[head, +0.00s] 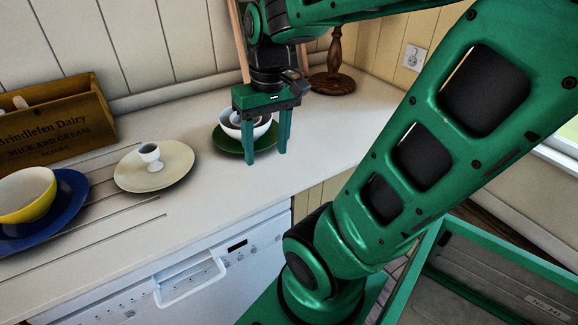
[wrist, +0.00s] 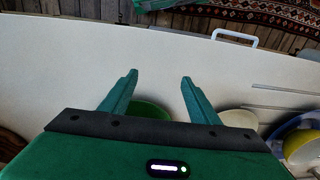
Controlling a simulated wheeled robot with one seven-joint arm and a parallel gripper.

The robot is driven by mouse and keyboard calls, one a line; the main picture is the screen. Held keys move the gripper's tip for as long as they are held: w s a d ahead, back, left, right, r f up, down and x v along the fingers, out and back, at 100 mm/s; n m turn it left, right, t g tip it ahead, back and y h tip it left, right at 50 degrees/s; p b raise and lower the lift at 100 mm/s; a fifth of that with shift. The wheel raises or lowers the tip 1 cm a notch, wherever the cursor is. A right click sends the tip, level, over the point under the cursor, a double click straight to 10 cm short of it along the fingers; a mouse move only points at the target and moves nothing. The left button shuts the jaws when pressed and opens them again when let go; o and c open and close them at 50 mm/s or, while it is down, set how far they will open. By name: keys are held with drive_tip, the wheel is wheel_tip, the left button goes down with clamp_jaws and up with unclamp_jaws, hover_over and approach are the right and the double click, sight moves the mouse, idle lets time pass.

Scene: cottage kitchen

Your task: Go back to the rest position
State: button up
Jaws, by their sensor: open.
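My gripper (head: 266,158) is open, its two green fingers pointing down over the counter in front of a white bowl (head: 236,131) on a dark green plate (head: 228,147). The bowl appears to hold something, partly hidden behind the gripper. In the wrist view the open fingers (wrist: 158,82) have nothing between them but pale counter (wrist: 70,75). The green plate (wrist: 150,108) shows partly below and between them. I cannot tell from these views whether a finger touches the plate.
A cream plate (head: 175,178) with a white egg cup (head: 150,155) stands left of the gripper. Farther left are a yellow bowl (head: 25,198) on a blue plate (head: 72,190) and a wooden crate (head: 55,128). A dark wooden stand (head: 334,75) is behind. The dishwasher (head: 210,275) is below.

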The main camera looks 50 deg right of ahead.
drive_tip(key=s+f+m, duration=0.1)
drive_tip(key=s, duration=0.1)
drive_tip(key=s+f+m, duration=0.1)
drive_tip(key=s, duration=0.2)
drive_tip(key=s+d+f, duration=0.1)
drive_tip(key=s, duration=0.1)
drive_tip(key=shift+s+d+f+m+g, duration=0.15)
drive_tip(key=shift+f+m+g, duration=0.1)
drive_tip(key=shift+m+g, duration=0.15)
drive_tip(key=shift+w, duration=0.2)
drive_tip(key=shift+w+f, duration=0.25)
drive_tip(key=shift+w, duration=0.3)
drive_tip(key=shift+s, duration=0.1)
